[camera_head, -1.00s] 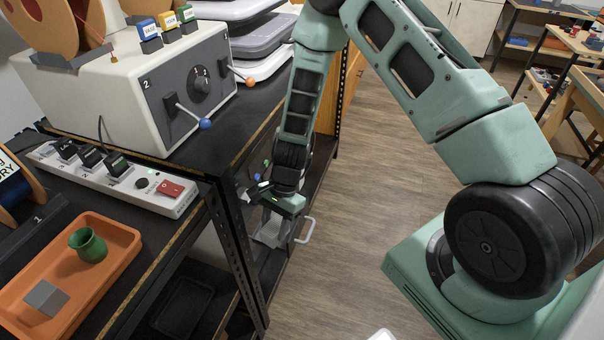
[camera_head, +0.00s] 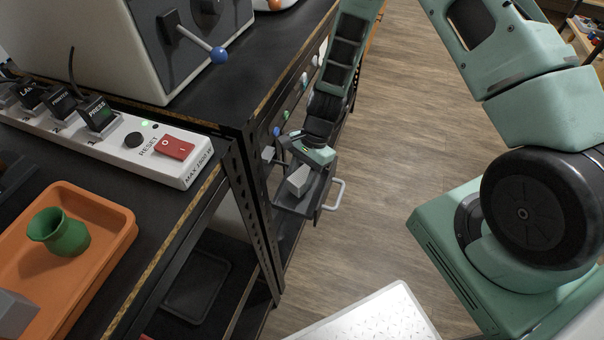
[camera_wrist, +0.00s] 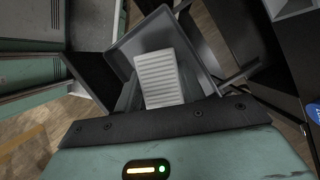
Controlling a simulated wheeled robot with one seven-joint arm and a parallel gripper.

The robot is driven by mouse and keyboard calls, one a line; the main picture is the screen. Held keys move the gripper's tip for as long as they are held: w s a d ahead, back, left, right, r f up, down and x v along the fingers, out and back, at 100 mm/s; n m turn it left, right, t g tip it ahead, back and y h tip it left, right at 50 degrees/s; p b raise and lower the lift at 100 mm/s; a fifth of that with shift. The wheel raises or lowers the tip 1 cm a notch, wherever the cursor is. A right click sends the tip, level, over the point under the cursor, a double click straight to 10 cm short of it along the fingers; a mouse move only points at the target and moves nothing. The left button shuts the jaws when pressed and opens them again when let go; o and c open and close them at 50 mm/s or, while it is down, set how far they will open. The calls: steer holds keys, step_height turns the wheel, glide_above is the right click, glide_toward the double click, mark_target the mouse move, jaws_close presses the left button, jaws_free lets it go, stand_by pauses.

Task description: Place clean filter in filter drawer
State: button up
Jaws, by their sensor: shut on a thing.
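The clean filter (camera_wrist: 160,78) is a white-grey block with a ribbed face. It also shows in the head view (camera_head: 299,180), just below my gripper (camera_head: 297,160). My gripper is shut on the filter, with dark fingers on either side of it in the wrist view. The filter drawer (camera_head: 311,204) is a grey open tray pulled out from under the bench, with a pale handle (camera_head: 337,194) at its front. The filter is over or within the drawer opening; I cannot tell if it touches the floor of the drawer. The drawer walls (camera_wrist: 136,42) surround it in the wrist view.
The black bench's post (camera_head: 251,180) stands left of the drawer. A power strip (camera_head: 150,145) and an orange tray (camera_head: 88,262) with a green vase (camera_head: 60,232) are on the bench at left. A bright metal surface (camera_head: 375,318) is at the bottom.

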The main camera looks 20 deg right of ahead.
steer(key=shift+f, duration=0.45)
steer(key=shift+f+b, duration=0.5)
steer(key=shift+f, duration=0.05)
steer(key=o, duration=1.2)
steer(key=shift+c, duration=0.2)
steer(key=p+v, duration=0.1)
steer(key=v, duration=1.1)
